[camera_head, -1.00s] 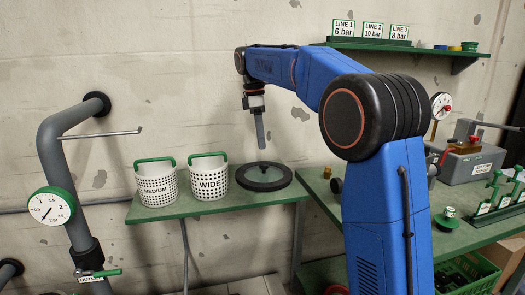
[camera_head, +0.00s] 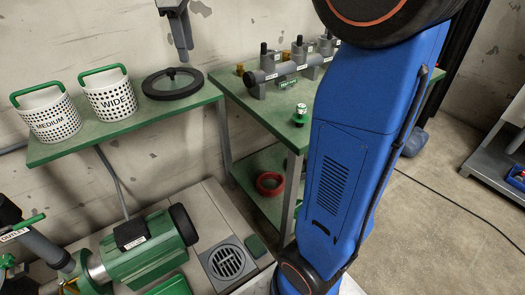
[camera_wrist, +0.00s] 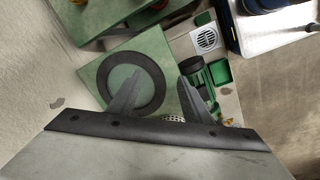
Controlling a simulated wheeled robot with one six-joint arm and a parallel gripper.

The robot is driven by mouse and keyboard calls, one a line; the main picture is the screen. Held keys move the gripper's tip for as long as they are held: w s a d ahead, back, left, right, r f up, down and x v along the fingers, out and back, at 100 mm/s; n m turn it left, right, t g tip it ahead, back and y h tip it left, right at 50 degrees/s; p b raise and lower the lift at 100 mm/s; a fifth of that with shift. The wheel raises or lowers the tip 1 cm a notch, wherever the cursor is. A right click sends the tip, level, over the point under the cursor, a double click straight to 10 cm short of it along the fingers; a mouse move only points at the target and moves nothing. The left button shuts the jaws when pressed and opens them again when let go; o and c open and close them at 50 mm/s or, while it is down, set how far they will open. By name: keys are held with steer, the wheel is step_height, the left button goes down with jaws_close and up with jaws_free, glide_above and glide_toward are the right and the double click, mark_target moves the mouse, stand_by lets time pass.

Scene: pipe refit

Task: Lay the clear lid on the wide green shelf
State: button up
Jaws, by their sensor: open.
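The clear lid (camera_head: 172,83) is a round disc with a thick black rim and a small knob. It lies flat on the right end of the wide green shelf (camera_head: 133,124). In the wrist view the lid (camera_wrist: 104,88) shows between and beyond the fingers, partly covered by the left finger. My gripper (camera_head: 185,50) hangs above the lid, apart from it, with its fingers pointing down. In the wrist view my gripper (camera_wrist: 158,88) has its two fingers spread, with nothing between them.
White perforated baskets marked MEDIUM (camera_head: 52,120) and WIDE (camera_head: 112,100) stand left of the lid on the shelf. A green workbench (camera_head: 255,112) with a grey pipe manifold (camera_head: 290,68) stands to the right. A green pump (camera_head: 150,250) sits below the shelf.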

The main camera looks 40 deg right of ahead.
steer(key=s+d+f+m+t, duration=0.1)
steer(key=s+f+m, duration=0.2)
steer(key=s+f, duration=0.4)
steer(key=s+d+f+m+t, duration=0.1)
steer(key=s+f+m, duration=0.3)
steer(key=s, duration=0.9)
steer(key=s+d+f+m+t, duration=0.1)
steer(key=s+f+m, duration=0.3)
steer(key=s+f, duration=0.6)
steer(key=shift+s+d+f+t+y, duration=0.15)
steer(key=shift+s+d+t+y, duration=0.15)
steer(key=shift+d+y, duration=0.15)
